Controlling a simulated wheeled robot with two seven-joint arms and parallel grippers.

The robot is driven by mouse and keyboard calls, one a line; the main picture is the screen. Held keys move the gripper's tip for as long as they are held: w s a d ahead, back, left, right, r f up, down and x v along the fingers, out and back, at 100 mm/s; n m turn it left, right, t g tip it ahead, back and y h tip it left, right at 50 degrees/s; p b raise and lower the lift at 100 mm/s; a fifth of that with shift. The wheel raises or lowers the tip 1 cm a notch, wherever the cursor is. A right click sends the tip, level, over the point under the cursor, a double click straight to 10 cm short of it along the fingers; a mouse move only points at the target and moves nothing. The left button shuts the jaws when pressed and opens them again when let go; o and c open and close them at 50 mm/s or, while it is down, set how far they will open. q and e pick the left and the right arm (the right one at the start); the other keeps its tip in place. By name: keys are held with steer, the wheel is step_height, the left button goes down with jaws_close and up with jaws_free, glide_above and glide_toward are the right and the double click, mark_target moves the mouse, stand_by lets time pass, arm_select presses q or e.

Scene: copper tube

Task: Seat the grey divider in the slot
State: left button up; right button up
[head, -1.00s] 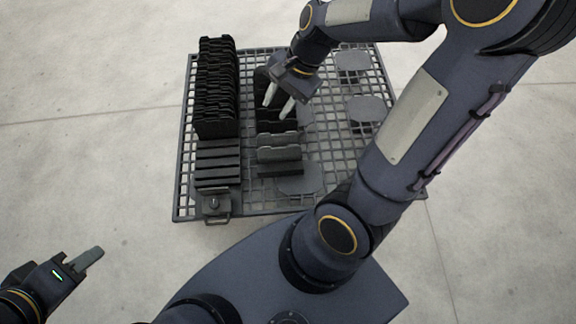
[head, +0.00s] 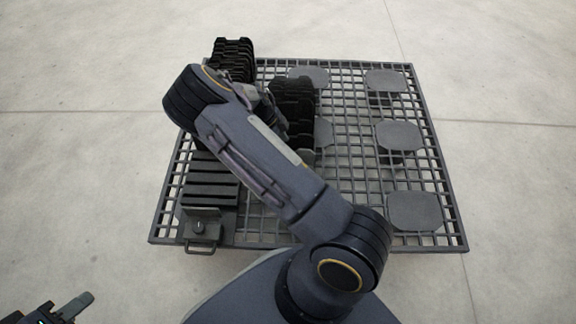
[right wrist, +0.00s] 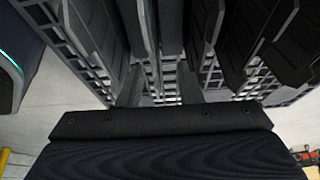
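My right arm reaches across the table and hides its own gripper in the head view. In the right wrist view the right gripper (right wrist: 160,82) has its two fingers apart, with bare grid showing between them. A grey plate (right wrist: 170,28) stands on edge beyond the fingertips; whether it is the grey divider I cannot tell. A grey piece (head: 305,157) shows at the near end of the middle row, partly behind my arm. The slotted block (head: 211,180) lies at the left, partly covered. My left gripper (head: 66,306) is low at the left, off the table, partly cut off.
Black dividers stand in a rack (head: 233,58) at the back left and in a middle row (head: 293,105). A grid table (head: 350,190) carries flat grey pads (head: 414,210) on its right, where it is otherwise clear. A small fixture (head: 199,226) sits at the front left.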

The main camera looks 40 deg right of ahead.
mark_target(307, 155)
steer(key=b+x, duration=0.1)
steer(key=x, duration=0.1)
steer(key=b+x, duration=0.1)
steer(key=x, duration=0.1)
steer(key=b+x, duration=0.1)
steer(key=x, duration=0.1)
steer(key=shift+s+a, duration=0.25)
steer(key=shift+s, duration=0.1)
steer(key=shift+f, duration=0.2)
steer(key=shift+c, duration=0.3)
jaws_close()
